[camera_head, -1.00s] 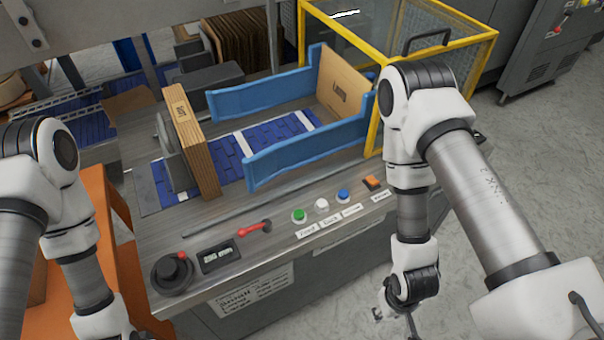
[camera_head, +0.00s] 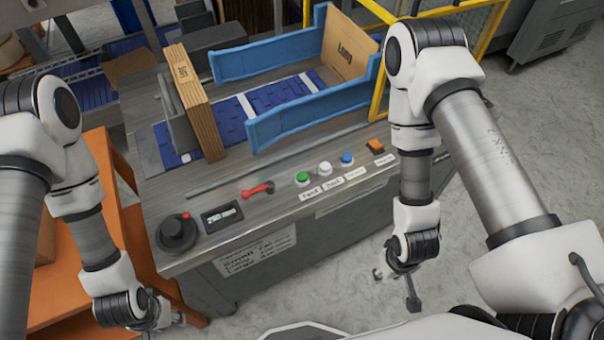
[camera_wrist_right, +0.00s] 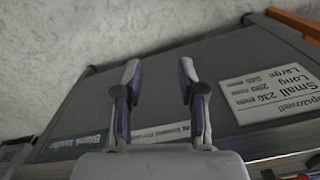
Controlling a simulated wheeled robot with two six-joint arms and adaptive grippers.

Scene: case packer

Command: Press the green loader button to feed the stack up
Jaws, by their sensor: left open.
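The green button (camera_head: 303,178) is on the front strip of the machine's metal top, left of a white button (camera_head: 325,169) and a blue button (camera_head: 347,158). A stack of cardboard blanks (camera_head: 200,112) stands upright left of the blue guides. My left gripper (camera_head: 170,318) is low at the lower left, in front of the machine and apart from the button, open with nothing seen in it. My right gripper (camera_head: 397,286) hangs in front of the machine, below and right of the buttons. In the right wrist view it is open and empty (camera_wrist_right: 159,68), with the machine's front panel beyond.
A black knob (camera_head: 176,234), a small display (camera_head: 221,217) and a red lever (camera_head: 258,189) lie left of the buttons. An orange switch (camera_head: 375,146) is to their right. Blue guides (camera_head: 315,120) and a yellow-framed guard (camera_head: 378,90) stand behind. An orange stand (camera_head: 98,245) is at the left.

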